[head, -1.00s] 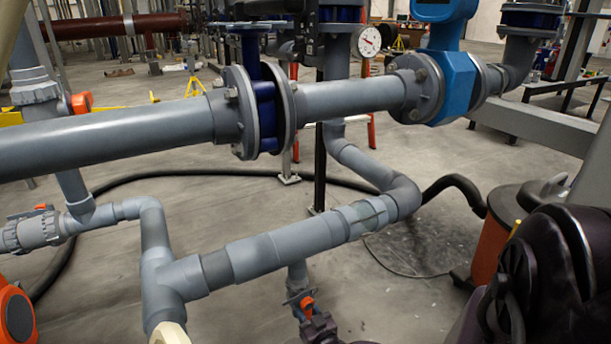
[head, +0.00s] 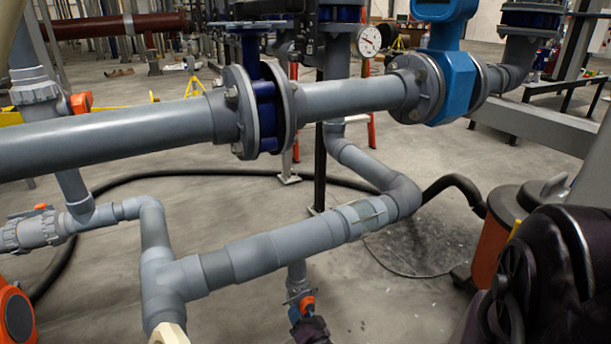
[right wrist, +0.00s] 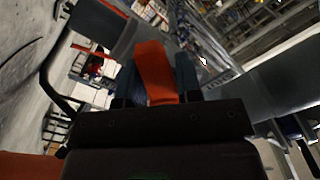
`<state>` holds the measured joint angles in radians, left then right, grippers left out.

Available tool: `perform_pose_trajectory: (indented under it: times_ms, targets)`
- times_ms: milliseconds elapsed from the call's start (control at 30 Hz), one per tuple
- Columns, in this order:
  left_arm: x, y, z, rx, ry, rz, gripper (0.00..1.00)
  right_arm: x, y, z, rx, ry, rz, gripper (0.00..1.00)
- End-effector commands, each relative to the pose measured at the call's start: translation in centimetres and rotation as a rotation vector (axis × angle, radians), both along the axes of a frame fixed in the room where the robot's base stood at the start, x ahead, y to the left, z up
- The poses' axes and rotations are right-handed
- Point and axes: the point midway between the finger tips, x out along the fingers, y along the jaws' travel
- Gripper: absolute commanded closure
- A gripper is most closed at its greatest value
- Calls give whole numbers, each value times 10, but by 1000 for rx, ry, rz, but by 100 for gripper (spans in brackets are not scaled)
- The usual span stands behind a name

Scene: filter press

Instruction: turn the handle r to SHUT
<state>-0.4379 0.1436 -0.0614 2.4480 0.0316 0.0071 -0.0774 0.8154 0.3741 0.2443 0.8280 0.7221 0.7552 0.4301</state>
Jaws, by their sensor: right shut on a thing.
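The handle r is a small orange lever (head: 307,302) on the valve below the grey pipe, at the bottom middle of the head view. My right gripper (head: 305,318) reaches it from below, and only a small part of it shows there. In the right wrist view the orange handle (right wrist: 154,72) stands between the two dark fingers of my right gripper (right wrist: 158,85), which is shut on it. My left gripper is not in view.
A grey pipe (head: 290,248) runs just above the valve. A larger flanged pipe (head: 350,98) crosses higher up. A black hose (head: 230,172) lies on the floor behind. An orange and grey drum (head: 490,240) stands at the right. Bare floor (head: 385,310) lies right of the valve.

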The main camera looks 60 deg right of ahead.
Motion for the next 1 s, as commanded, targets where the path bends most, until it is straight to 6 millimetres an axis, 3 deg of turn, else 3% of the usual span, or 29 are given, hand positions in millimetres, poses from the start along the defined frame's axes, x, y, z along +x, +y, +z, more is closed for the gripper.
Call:
perform_pose_trajectory:
  times_ms: [1000]
  targets:
    - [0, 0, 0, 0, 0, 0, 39, 7, 12, 28, 685, -383, 1, 98]
